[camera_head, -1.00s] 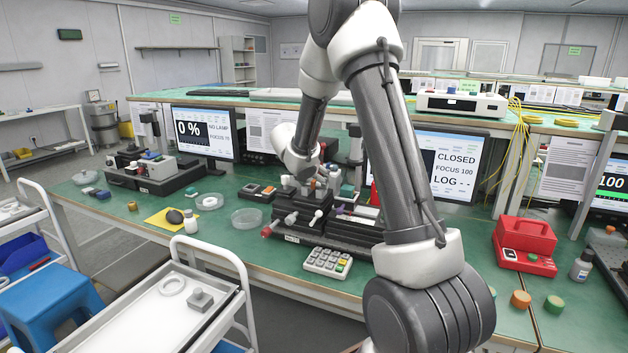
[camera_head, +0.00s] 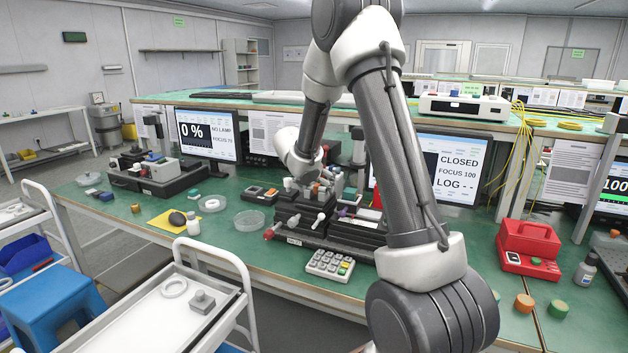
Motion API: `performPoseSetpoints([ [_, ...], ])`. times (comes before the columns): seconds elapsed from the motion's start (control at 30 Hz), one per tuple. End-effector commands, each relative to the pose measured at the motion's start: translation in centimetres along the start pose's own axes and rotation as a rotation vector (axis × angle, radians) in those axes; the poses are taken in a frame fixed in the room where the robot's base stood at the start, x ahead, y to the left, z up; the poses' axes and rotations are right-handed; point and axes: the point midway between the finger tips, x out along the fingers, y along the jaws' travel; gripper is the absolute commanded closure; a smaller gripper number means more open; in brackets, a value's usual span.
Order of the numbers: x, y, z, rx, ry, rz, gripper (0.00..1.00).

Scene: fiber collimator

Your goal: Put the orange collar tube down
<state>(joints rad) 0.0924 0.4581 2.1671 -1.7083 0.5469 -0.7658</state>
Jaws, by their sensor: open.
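My arm reaches over the green bench, and its wrist hangs above the black optical stage (camera_head: 345,237). My gripper (camera_head: 303,182) is small and partly hidden at the wrist's lower end, just over the stage's left part. It is open. A small orange piece (camera_head: 314,189), which looks like the orange collar tube, shows among the stage's fittings right by the gripper. It is too small to tell whether it touches the jaws or how it is seated.
A keypad (camera_head: 330,265) lies in front of the stage. A red case (camera_head: 527,248) and an orange puck (camera_head: 524,303) are at the right. A white cart (camera_head: 168,318) stands in front.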

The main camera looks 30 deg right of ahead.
Motion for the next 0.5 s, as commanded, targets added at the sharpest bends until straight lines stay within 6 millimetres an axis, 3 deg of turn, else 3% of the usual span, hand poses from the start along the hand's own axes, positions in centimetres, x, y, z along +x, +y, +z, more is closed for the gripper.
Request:
performPoseSetpoints([
  [0.17,-2.7,0.2,0.3,0.001,-0.002,0.005,0.15],
  [0.5,-10.1,0.1,0.3,0.001,-0.003,0.005,0.15],
])
